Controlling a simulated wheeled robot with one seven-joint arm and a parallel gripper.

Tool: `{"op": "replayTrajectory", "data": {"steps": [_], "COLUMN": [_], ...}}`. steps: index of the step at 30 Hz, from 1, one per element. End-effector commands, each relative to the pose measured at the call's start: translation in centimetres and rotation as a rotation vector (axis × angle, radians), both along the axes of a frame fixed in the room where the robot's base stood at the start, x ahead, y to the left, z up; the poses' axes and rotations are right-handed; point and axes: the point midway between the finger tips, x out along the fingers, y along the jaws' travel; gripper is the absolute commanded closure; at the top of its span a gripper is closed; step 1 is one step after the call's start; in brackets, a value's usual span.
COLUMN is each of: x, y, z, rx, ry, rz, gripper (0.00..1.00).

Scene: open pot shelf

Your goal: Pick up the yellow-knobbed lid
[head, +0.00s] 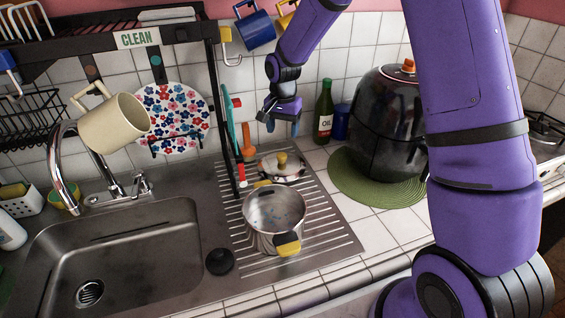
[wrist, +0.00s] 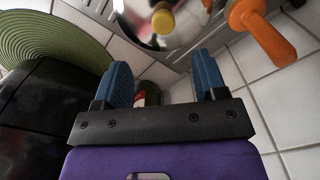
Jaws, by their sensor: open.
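The lid (head: 281,168) is silvery with a yellow knob (head: 282,158). It sits on the ribbed drainboard behind the steel pot (head: 274,215), which has yellow-tipped handles. My gripper (head: 283,125) is above and behind the lid, apart from it, pointing down. In the wrist view my gripper (wrist: 165,75) is open with two blue fingers and nothing between them. The lid's yellow knob (wrist: 163,21) shows at the top of that view, beyond the fingertips; part of the lid (wrist: 140,12) is cut off by the top edge.
An oil bottle (head: 323,112) and a black air fryer (head: 385,125) on a green mat (head: 350,185) stand right. A black rack post (head: 222,110) stands left of the lid.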

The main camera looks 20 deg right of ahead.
Motion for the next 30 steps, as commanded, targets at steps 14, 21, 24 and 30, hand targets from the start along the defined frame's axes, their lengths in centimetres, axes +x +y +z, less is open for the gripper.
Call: {"op": "replayTrajectory", "data": {"steps": [14, 21, 24, 30], "x": [0.2, 0.3, 0.5, 0.6], "y": [0.0, 0.0, 0.0, 0.0], "z": [-5.6, -6.9, -8.1, -10.7], "rx": [0.001, 0.0, 0.0, 0.0], "ry": [0.003, 0.005, 0.005, 0.005], "rz": [-0.004, -0.005, -0.004, -0.004], "gripper": [0.35, 0.35, 0.35, 0.35]}}
